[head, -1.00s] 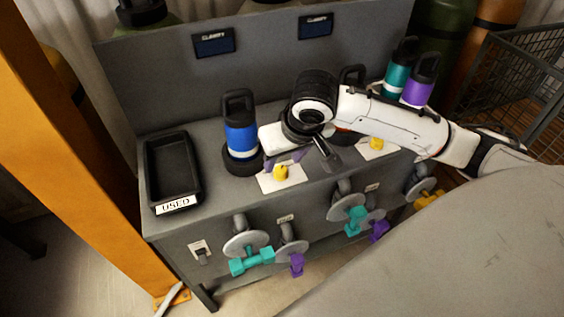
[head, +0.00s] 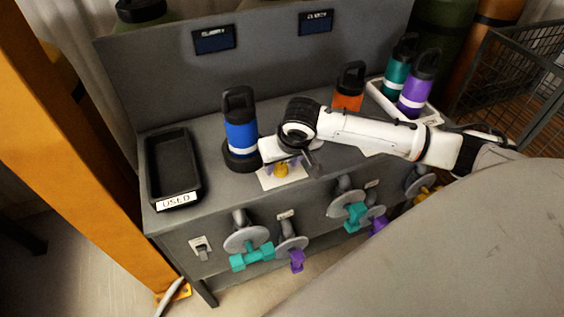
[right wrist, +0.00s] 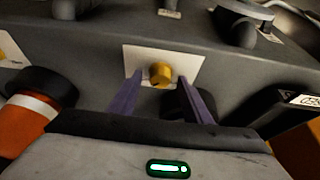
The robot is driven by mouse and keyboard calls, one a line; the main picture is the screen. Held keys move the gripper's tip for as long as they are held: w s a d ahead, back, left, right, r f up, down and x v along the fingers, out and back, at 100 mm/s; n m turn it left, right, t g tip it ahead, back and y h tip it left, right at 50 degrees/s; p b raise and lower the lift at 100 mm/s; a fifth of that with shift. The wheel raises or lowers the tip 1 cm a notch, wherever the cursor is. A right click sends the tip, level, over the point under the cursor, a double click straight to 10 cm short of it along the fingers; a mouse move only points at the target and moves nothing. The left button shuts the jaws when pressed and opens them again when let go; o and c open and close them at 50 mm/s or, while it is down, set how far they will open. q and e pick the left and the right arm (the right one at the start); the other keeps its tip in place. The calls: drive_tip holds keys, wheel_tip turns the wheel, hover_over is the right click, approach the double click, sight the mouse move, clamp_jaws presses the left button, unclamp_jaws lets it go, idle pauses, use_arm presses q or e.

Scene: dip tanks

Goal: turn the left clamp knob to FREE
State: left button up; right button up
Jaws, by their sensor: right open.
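The left clamp knob (head: 281,171) is a small yellow knob on a white plate (head: 268,182), in front of the blue bottle. It also shows in the right wrist view (right wrist: 161,74). My right gripper (head: 285,162) is over it with its purple fingers open. In the right wrist view the fingertips (right wrist: 160,82) stand apart, one on each side of the knob, with a gap visible on both sides. The plate's lettering cannot be read, so I cannot tell the knob's setting. My left gripper is not in view.
The blue bottle (head: 240,137) stands in a dark ring just left of my right gripper. A black USED tray (head: 173,202) is at the left. An orange bottle (head: 348,101) stands behind my right arm. Valves with teal handles (head: 252,256) and purple handles (head: 297,260) stick out from the front.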

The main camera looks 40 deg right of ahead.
drive_tip(key=shift+c, duration=0.6)
drive_tip(key=c, duration=1)
drive_tip(key=shift+o, duration=0.2)
drive_tip(key=shift+n, duration=0.3)
drive_tip(key=n, duration=0.1)
drive_tip(key=n+y, duration=0.1)
drive_tip(key=n, duration=0.1)
drive_tip(key=shift+d+r+n+y, duration=0.1)
drive_tip(key=shift+d+n+y, duration=0.1)
drive_tip(key=shift+n+y, duration=0.1)
drive_tip(key=n, duration=0.2)
drive_tip(key=n+y, duration=0.1)
drive_tip(key=n, duration=0.1)
drive_tip(key=shift+w+d+n+y, duration=0.1)
drive_tip(key=shift+d+n+y, duration=0.05)
drive_tip(key=shift+n+y, duration=0.15)
drive_tip(key=n, duration=0.2)
drive_tip(key=n+g+y, duration=0.1)
drive_tip(key=n, duration=0.2)
drive_tip(key=shift+w+g+y, duration=0.15)
drive_tip(key=shift+g+y, duration=0.15)
drive_tip(key=shift+d+n+g+y, duration=0.15)
drive_tip(key=shift+n+g, duration=0.2)
drive_tip(key=shift+n, duration=0.65)
drive_tip(key=shift+n+g+y, duration=0.15)
drive_tip(key=shift+n+g, duration=0.2)
drive_tip(key=shift+n, duration=0.65)
